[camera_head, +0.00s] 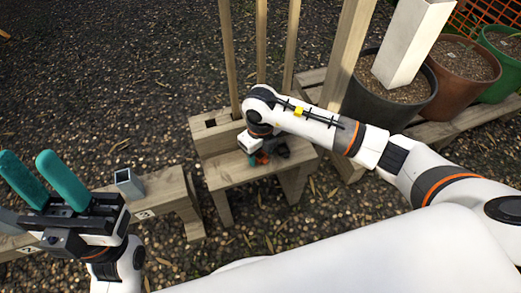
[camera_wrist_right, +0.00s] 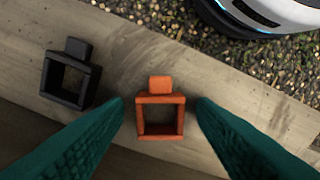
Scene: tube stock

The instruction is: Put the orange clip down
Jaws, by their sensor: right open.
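The orange clip (camera_wrist_right: 160,117), a square frame with a small block on one side, lies on the wooden bench (camera_wrist_right: 215,75) in the right wrist view. Only a bit of the clip (camera_head: 262,158) shows in the head view. My right gripper (camera_wrist_right: 160,112) is open, with one teal finger on each side of the clip and a visible gap to both. In the head view my right arm and wrist hide much of that spot. My left gripper (camera_head: 27,158) is open and empty at the far left, its teal fingers pointing up.
A black clip (camera_wrist_right: 70,75) of the same shape lies left of the orange one on the bench. Wooden posts (camera_head: 262,45) rise behind the bench (camera_head: 225,175). Plant pots (camera_head: 400,105) stand at the right. A grey square tube (camera_head: 129,184) stands near my left gripper.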

